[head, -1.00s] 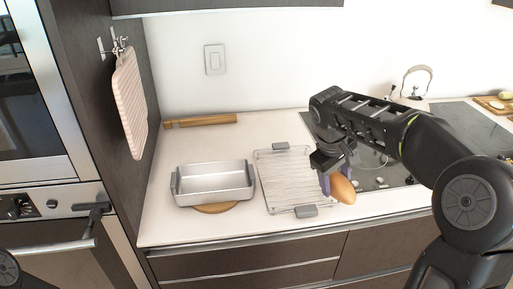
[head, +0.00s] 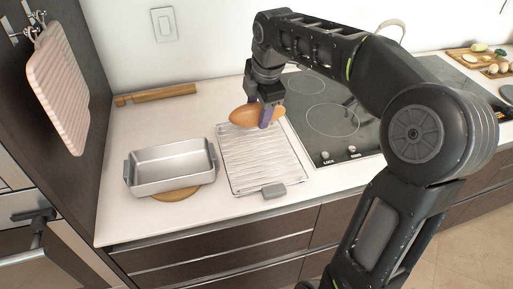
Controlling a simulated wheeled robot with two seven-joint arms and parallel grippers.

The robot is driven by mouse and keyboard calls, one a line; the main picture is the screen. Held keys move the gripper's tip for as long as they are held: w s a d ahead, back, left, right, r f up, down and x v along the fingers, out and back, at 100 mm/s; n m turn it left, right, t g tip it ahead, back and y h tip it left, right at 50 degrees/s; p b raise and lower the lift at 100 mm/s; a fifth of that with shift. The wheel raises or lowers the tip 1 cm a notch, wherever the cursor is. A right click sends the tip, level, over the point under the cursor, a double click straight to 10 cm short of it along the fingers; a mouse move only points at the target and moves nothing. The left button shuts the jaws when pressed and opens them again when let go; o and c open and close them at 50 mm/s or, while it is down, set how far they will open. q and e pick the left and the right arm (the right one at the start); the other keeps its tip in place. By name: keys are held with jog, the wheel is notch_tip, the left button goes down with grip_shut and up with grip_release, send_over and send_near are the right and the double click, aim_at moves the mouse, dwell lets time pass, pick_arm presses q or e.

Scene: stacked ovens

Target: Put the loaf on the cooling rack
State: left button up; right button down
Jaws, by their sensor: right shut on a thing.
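The loaf (head: 248,115) is a smooth orange-brown oval. My right gripper (head: 268,116) is shut on it, its purple fingers pointing down near the loaf's right end. The loaf shows over the far end of the cooling rack (head: 258,162), a pale, ridged rectangle with grey handles lying on the counter. The loaf appears to be above the rack, but I cannot tell how large the gap is. The rack's far handle is hidden behind the loaf and gripper. My left gripper is not in view.
A metal baking pan (head: 172,166) on a round wooden board (head: 177,194) stands left of the rack. A rolling pin (head: 156,94) lies near the wall. The cooktop (head: 333,120) is right of the rack. An oven handle (head: 36,228) is at lower left.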

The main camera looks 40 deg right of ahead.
send_over(257, 148)
jog(key=shift+s+a+f, duration=0.1)
jog(key=shift+s+f, duration=0.1)
jog(key=shift+f, duration=1.35)
jog(key=shift+s+f, duration=0.15)
jog(key=shift+f, duration=1.35)
jog(key=shift+f+p, duration=0.3)
jog(key=shift+f, duration=1.6)
jog(key=shift+f, duration=0.2)
jog(key=c, duration=0.8)
grip_release()
jog(key=shift+c, duration=0.2)
jog(key=o, duration=0.3)
jog(key=shift+s, duration=0.15)
jog(key=shift+o, duration=0.2)
